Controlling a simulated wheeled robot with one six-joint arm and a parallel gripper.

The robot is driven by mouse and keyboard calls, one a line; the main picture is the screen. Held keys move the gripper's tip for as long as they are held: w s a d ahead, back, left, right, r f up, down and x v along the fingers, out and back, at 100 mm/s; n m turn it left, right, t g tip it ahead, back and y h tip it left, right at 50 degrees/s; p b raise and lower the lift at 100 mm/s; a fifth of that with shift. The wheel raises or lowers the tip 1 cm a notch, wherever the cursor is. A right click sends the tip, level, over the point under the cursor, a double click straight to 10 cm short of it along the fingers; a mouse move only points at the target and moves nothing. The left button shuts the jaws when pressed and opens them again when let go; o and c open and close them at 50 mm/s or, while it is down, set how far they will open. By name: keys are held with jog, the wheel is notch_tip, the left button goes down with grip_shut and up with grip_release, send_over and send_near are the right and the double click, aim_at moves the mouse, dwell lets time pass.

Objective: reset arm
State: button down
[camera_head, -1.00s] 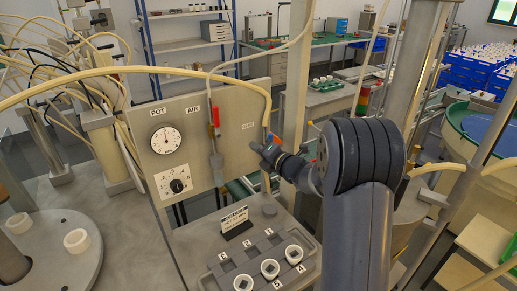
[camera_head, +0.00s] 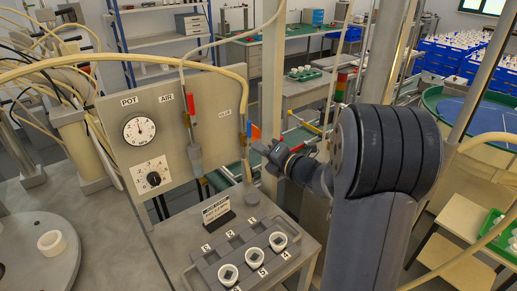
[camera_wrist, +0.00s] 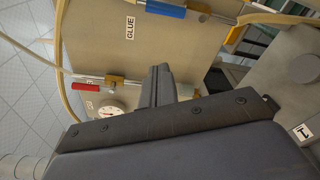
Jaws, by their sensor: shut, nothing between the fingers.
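My gripper (camera_head: 260,148) is shut and empty. In the head view it is at the end of my dark arm, in front of the right edge of the upright panel (camera_head: 170,95). In the wrist view its closed fingers (camera_wrist: 159,86) point up toward the panel (camera_wrist: 185,45). The panel has a dial gauge (camera_head: 140,130), a knob (camera_head: 152,175), and a red-handled valve (camera_head: 190,103) under the AIR label. Blue (camera_wrist: 165,9) and red (camera_wrist: 86,86) handles show in the wrist view. I cannot tell whether the gripper touches the panel.
A grey tray (camera_head: 212,255) with numbered slots and several white cups stands on the bench below the panel. A small label sign (camera_head: 216,212) stands behind it. Hoses cross the space above the panel.

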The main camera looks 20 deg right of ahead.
jog(key=w+a+f+n+h, duration=0.2)
jog(key=w+a+f+n, duration=0.3)
jog(key=w+f+n, duration=0.2)
jog(key=shift+w+a+n+b, duration=0.15)
jog(key=shift+w+n+b, duration=0.2)
jog(key=shift+n, duration=0.75)
jog(key=shift+f, duration=0.1)
dwell(0.5)
